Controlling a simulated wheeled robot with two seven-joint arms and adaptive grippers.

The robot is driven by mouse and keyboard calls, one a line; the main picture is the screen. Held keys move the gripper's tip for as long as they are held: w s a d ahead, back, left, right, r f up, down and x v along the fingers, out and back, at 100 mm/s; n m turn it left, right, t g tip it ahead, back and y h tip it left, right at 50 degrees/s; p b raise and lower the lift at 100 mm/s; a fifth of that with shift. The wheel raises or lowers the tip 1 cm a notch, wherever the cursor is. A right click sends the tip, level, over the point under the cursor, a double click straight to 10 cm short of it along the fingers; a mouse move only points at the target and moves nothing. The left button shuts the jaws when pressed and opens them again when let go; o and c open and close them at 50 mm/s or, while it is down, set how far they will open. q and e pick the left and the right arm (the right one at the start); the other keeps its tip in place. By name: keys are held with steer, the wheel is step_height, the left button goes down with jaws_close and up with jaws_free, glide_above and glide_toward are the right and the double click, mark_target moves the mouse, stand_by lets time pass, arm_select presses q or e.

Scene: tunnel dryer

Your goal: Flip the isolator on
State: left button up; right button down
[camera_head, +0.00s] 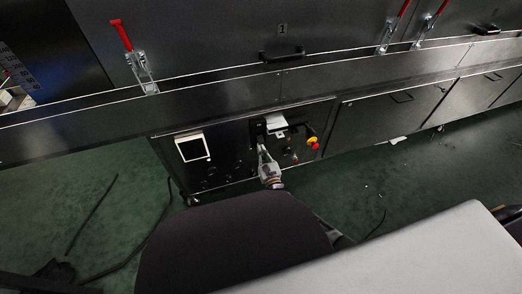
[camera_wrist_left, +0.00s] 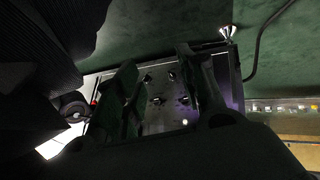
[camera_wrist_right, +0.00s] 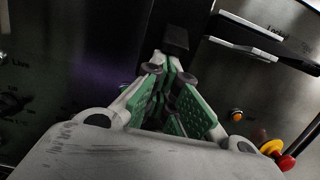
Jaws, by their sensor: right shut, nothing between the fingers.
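The control panel (camera_head: 225,150) is a dark face below the long rail. A black block-like handle (camera_head: 258,130), probably the isolator, stands out from it; in the right wrist view its dark end (camera_wrist_right: 175,39) is just beyond my fingertips. My right gripper (camera_head: 263,152) is shut and empty, pointing at this handle from below; the right wrist view shows its green-padded fingers (camera_wrist_right: 168,68) together. I cannot tell whether they touch the handle. My left gripper (camera_wrist_left: 165,75) is open and empty, with panel knobs visible between its fingers; the head view does not show it.
A red mushroom button with a yellow collar (camera_head: 312,143) and a pale plate (camera_head: 276,123) sit right of the handle. A white-framed display (camera_head: 193,147) is at the left. Red-handled clamps (camera_head: 133,57) line the dryer above. Green floor (camera_head: 100,200) is open at left, with dark cables.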

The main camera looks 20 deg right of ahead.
arm_select(q)
steer(key=shift+w+r+p, duration=0.25)
steer(key=shift+r+p, duration=0.05)
steer(key=shift+r, duration=0.2)
steer(key=shift+w+r+p, duration=0.2)
steer(key=shift+r+p, duration=0.05)
steer(key=shift+r, duration=0.2)
arm_select(e)
steer(key=shift+s+r, duration=0.1)
steer(key=shift+r, duration=0.05)
arm_select(q)
steer(key=shift+s+a+r, duration=0.1)
steer(key=shift+s, duration=0.1)
arm_select(e)
steer(key=shift+g, duration=0.3)
